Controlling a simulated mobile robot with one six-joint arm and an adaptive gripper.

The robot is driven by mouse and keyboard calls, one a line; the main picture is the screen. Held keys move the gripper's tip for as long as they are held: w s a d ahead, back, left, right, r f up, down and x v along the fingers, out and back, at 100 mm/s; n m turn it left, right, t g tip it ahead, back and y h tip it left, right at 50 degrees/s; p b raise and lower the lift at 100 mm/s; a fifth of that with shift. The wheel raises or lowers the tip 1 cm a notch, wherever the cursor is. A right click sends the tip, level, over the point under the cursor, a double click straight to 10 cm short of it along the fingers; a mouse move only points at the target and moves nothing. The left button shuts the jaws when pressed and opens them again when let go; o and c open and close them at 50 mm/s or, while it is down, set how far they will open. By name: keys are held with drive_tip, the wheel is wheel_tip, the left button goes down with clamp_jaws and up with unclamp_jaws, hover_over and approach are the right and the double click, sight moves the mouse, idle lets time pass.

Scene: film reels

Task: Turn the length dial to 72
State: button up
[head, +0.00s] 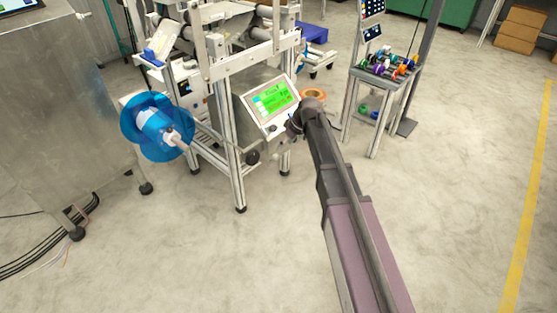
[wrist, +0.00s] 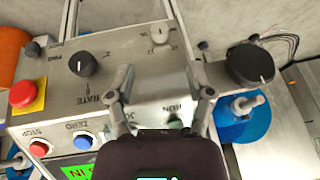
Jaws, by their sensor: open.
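The machine's control panel (head: 270,104) has a lit green screen, which also shows at the bottom edge of the wrist view (wrist: 76,172). In the wrist view, a black knob (wrist: 82,64) sits at left near the word RATE. A small pale selector (wrist: 160,35) with marks around it is at the top middle. A large black knob (wrist: 249,64) is at right. I cannot read which is the length dial or its value. My gripper (wrist: 162,78) is open, its fingers spread over bare panel between the knobs and gripping nothing. In the head view it is beside the panel's right side.
A red button on a yellow plate (wrist: 24,95), a red STOP button (wrist: 38,148), a blue ZERO button (wrist: 82,140) and a partly hidden RUN button (wrist: 175,121) are close by. A blue reel (head: 157,126) stands left; a cart of colored spools (head: 384,75) stands right.

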sight(278, 156)
drive_tip(key=shift+b+x, duration=3.3)
drive_tip(key=shift+x, duration=0.65)
clamp_jaws()
drive_tip(key=shift+d, duration=0.2)
drive_tip(key=shift+a, duration=0.15)
